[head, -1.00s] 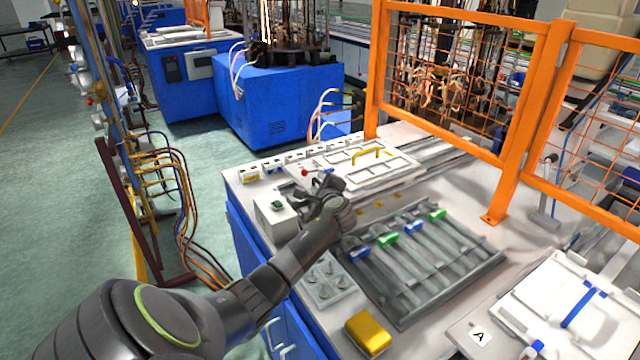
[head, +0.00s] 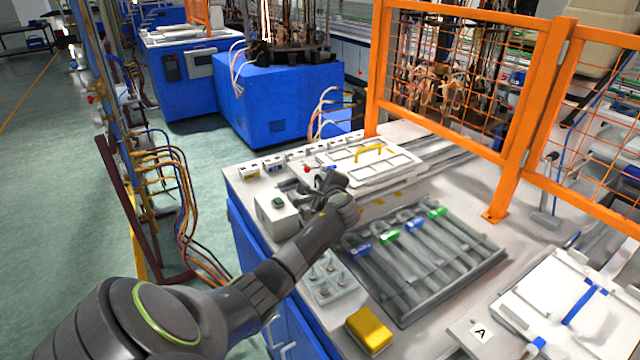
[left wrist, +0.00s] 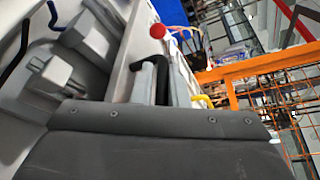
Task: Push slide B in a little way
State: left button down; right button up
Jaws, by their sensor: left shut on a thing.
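Slide B, as I take it, is the white framed plate with a yellow handle (head: 395,163) at the back left of the bench; no letter B shows. My left gripper (head: 326,184) is at its near left end, beside a red knob (head: 307,169). It is shut on a part of the slide there, but the dark wrist hides the fingertips and the held part. In the left wrist view the red knob (left wrist: 157,31) stands just past the dark gripper body, with a black hooked part below it. My right gripper is out of view.
A grey rack (head: 425,270) with blue and green clips fills the middle of the bench. A yellow block (head: 369,331) and the slide marked A (head: 560,300) lie nearer. An orange mesh fence (head: 515,120) stands behind.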

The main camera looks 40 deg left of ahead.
aim_at(356, 176)
pick_arm(q)
jog(key=w+d+b, duration=0.1)
jog(key=w+b, duration=0.2)
jog(key=w+d+b, duration=0.1)
jog(key=w+b, duration=0.2)
jog(key=w, duration=0.1)
jog(key=w+d+b, duration=0.1)
jog(key=w+b, duration=0.2)
jog(key=w, duration=0.1)
jog(key=shift+w+d+f+b, duration=0.1)
jog(key=shift+b, duration=0.3)
jog(key=shift+w+d+b, duration=0.2)
jog(key=shift+w+b, duration=0.4)
jog(key=shift+w, duration=0.05)
jog(key=shift+w+r, duration=0.2)
jog(key=shift+r, duration=0.05)
jog(key=c, duration=1.5)
grip_release()
jog(key=shift+s, duration=0.1)
jog(key=shift+d, duration=0.1)
